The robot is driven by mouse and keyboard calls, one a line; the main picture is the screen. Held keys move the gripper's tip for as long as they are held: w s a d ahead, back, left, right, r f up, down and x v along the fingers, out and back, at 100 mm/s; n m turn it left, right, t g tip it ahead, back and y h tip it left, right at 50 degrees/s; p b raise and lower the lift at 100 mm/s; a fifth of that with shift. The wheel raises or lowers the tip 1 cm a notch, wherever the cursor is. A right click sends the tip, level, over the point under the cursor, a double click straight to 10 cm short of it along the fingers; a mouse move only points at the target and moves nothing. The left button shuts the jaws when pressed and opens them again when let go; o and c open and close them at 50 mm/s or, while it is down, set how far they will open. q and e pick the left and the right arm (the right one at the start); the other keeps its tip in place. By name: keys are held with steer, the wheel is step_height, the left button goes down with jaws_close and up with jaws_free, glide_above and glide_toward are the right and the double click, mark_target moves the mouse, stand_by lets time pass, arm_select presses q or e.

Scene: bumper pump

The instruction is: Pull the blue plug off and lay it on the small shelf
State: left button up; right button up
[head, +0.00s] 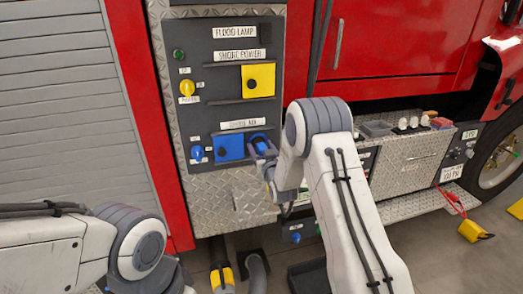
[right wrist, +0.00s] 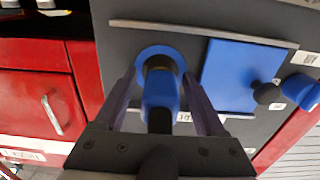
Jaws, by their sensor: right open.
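The blue plug (head: 258,140) sits in its round blue socket at the lower right of the panel. In the right wrist view the blue plug (right wrist: 160,92) points toward me, with a dark collar at the socket's blue ring (right wrist: 144,54). My right gripper (head: 262,152) is at the plug; in the wrist view its two fingers (right wrist: 160,88) stand apart on either side of the plug, with gaps visible. A narrow grey ledge (right wrist: 205,34), which may be the small shelf, runs along the panel beside the socket and looks bare. My left arm shows at the lower left, its gripper out of view.
A blue square cover (head: 229,148) with a black knob is beside the socket; a blue knob (head: 197,152) is farther left. A yellow cover (head: 258,80) is above. A diamond-plate step box (head: 408,170) stands to the right.

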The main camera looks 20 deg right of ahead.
stand_by(0.4)
jaws_close()
steer(key=shift+s+b, duration=0.75)
steer(key=shift+s, duration=2.25)
